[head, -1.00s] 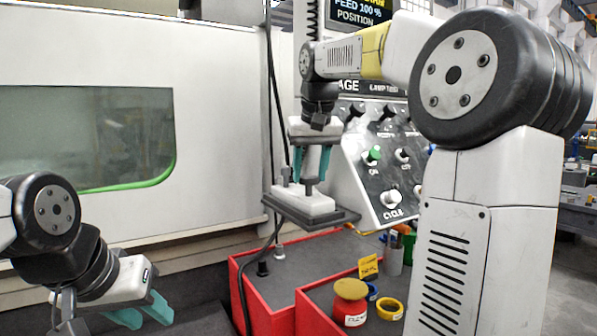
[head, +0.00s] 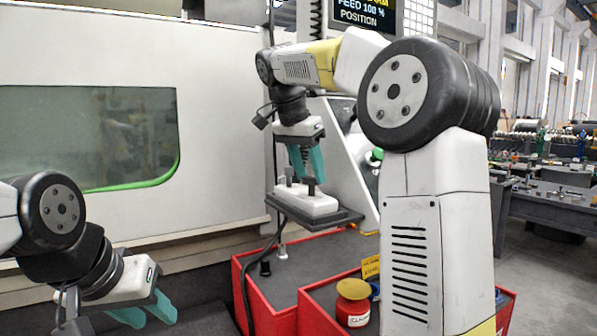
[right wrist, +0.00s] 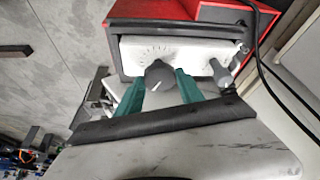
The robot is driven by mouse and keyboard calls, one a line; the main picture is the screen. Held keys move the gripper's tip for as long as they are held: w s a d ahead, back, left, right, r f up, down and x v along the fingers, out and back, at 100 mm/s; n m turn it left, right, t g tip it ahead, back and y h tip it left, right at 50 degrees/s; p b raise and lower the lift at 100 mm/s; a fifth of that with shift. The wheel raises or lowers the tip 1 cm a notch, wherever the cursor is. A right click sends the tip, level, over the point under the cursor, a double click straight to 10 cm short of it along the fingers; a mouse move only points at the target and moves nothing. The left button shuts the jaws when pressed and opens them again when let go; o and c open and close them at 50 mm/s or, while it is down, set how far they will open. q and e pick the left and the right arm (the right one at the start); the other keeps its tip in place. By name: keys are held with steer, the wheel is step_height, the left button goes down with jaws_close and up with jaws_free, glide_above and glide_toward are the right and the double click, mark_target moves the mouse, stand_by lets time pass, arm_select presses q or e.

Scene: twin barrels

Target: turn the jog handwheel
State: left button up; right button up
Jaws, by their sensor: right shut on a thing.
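The white control box (head: 318,207) sits on a dark shelf near the middle of the head view. In the right wrist view, the jog handwheel (right wrist: 158,74) is a dark round knob with a white mark, set on the box (right wrist: 136,48) beside printed dial marks. My right gripper (head: 309,178) comes down over the box from above. Its teal fingers (right wrist: 159,88) are on either side of the knob and shut on it. The knob is small and partly hidden in the head view. My left gripper (head: 152,319) is open and empty at lower left.
A second, smaller knob (right wrist: 220,72) stands on the box beside the right gripper. The dark shelf (head: 345,217) juts out above a red-sided cabinet (head: 244,298). A red-and-yellow jar (head: 353,306) stands below. The white machine wall (head: 225,130) rises behind.

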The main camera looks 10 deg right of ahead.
steer(key=m, duration=0.1)
steer(key=m+g, duration=0.1)
steer(key=m, duration=0.2)
steer(key=shift+w+a+m+g, duration=0.1)
steer(key=shift+w+m+g, duration=0.15)
steer(key=shift+m+g, duration=0.15)
steer(key=shift+h, duration=0.3)
steer(key=o, duration=1.4)
